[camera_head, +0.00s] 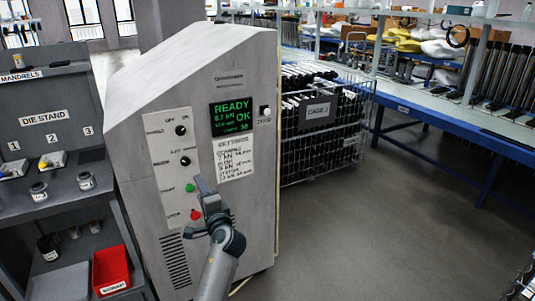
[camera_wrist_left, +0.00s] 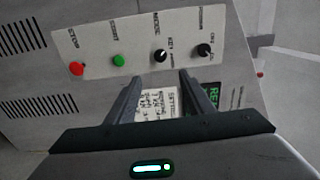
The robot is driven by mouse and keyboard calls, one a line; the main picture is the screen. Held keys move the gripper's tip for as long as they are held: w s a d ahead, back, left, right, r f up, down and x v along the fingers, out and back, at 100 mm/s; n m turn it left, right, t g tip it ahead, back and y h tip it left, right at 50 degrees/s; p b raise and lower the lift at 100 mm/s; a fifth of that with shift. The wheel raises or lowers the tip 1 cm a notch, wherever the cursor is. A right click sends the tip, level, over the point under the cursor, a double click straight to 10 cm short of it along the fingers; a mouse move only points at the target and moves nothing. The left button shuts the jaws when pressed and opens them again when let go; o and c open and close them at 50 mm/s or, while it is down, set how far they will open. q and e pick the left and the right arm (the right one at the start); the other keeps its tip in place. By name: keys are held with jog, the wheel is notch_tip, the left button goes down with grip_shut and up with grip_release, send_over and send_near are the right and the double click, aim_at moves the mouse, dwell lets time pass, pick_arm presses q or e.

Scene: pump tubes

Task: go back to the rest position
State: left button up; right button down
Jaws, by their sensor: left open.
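My left gripper (camera_head: 204,188) is in front of the control panel of a grey machine cabinet (camera_head: 150,90). Its two fingers are apart and empty in the left wrist view (camera_wrist_left: 160,82). In the head view the green button (camera_head: 190,187) and red button (camera_head: 195,214) are right beside the gripper. The left wrist view shows the red button (camera_wrist_left: 76,68), the green button (camera_wrist_left: 118,59) and two black knobs, all beyond the fingertips. Whether the gripper touches the panel cannot be told. My right gripper is not in view.
A die stand (camera_head: 45,119) with several small parts and a red bin (camera_head: 111,270) is at the left. A wire cage (camera_head: 325,150) of dark tubes stands behind the machine at the right. A blue-edged bench (camera_head: 460,135) runs along the right. The floor (camera_head: 380,240) at the lower right is clear.

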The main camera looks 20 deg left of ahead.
pick_arm(q)
jog(key=s+d+f+h, duration=0.3)
jog(key=d+f, duration=0.3)
jog(key=f, duration=0.7)
jog(key=s+d+f+g+h, duration=0.1)
jog(key=s+d+f+h, duration=0.35)
jog(key=f, duration=0.75)
jog(key=s+d+f+h, duration=0.3)
jog(key=d+f, duration=0.4)
jog(key=f, duration=0.6)
jog(key=s+d+f+n+g+h, duration=0.1)
jog(key=s+d+f+n, duration=0.1)
jog(key=s+f, duration=0.5)
jog(key=s+d+f+n+g+h, duration=0.1)
jog(key=s+d+f, duration=0.4)
jog(key=s, duration=0.8)
jog(key=s+d+f+n+g+h, duration=0.2)
jog(key=s+d+f, duration=0.2)
jog(key=s+f, duration=0.4)
jog(key=s, duration=0.3)
jog(key=shift+d+f+n+h, duration=0.25)
jog(key=shift+f+n+h, duration=0.1)
jog(key=shift+n, duration=0.05)
